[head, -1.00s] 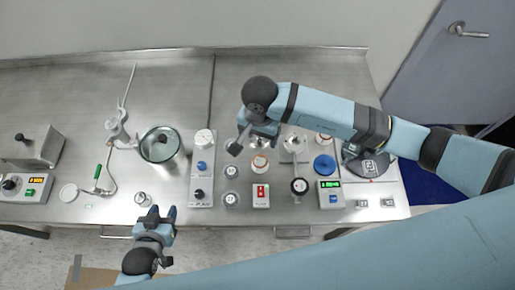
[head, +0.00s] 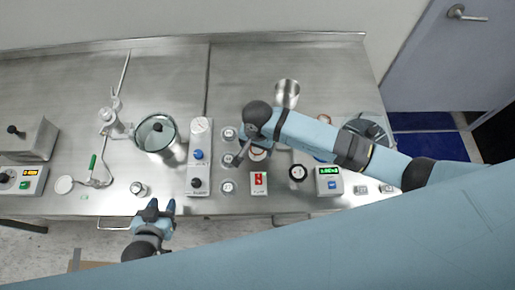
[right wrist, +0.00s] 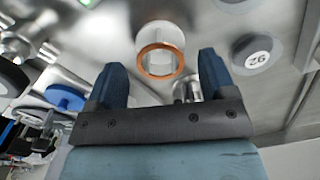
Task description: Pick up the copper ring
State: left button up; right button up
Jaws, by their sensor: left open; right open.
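The copper ring (right wrist: 158,76) shows in the right wrist view, around or on the end of a pale round piece. It lies beyond my right gripper (right wrist: 158,78), in line with the gap between the fingers. The fingers are apart with nothing held, and I cannot tell the exact distance to the ring. In the head view the ring (head: 258,156) is mostly hidden by my right gripper (head: 245,157), which hangs over the bench. My left gripper (head: 162,206) is open and empty at the bench's front edge.
Several labelled round caps (head: 228,187), a red switch box (head: 259,183) and a green-display box (head: 328,181) surround the ring. A metal cup (head: 287,92) stands behind.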

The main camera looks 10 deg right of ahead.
dwell(0.4)
jog(key=shift+f, duration=0.15)
jog(key=shift+b, duration=0.3)
jog(key=c, duration=0.9)
